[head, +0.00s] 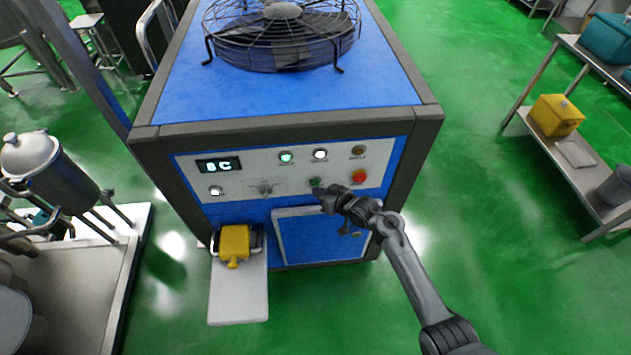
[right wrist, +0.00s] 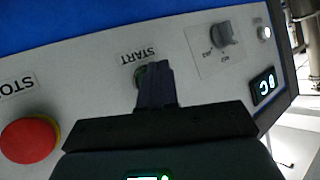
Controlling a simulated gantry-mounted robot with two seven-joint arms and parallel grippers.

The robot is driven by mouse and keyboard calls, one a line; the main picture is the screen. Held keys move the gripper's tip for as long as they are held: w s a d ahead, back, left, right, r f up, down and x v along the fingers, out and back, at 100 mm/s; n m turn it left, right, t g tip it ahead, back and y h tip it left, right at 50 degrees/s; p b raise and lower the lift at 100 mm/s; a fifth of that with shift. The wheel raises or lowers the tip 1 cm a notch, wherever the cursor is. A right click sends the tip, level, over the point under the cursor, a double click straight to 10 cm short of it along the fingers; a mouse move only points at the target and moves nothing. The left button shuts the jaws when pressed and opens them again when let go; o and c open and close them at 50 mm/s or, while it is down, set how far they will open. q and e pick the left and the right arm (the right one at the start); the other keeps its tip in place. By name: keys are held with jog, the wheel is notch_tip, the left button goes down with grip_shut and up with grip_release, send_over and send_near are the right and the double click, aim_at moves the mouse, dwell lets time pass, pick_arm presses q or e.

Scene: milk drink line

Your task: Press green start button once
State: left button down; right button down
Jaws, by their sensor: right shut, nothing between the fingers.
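The green start button (right wrist: 139,76) sits under a START label on the white panel in the right wrist view, mostly covered by my right gripper (right wrist: 158,72). In the head view the green button (head: 315,183) shows just above the tip of my right gripper (head: 322,195). The right fingers are shut with nothing between them. Their tips are at the button; I cannot tell whether they touch it or whether it is pushed in. My left gripper is not in view.
A red stop button (head: 358,176) is right of the start button, and a rotary switch (head: 265,189) is left of it. A lit display (head: 218,165) is at the panel's left. A yellow box-like part (head: 234,242) sits below the panel on a pale shelf (head: 239,296).

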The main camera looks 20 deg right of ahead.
dwell(0.3)
jog(key=s+p, duration=0.2)
jog(key=s+a+p, duration=0.1)
jog(key=s+p, duration=0.1)
jog(key=s, duration=0.1)
jog(key=shift+a, duration=0.1)
dwell(0.9)
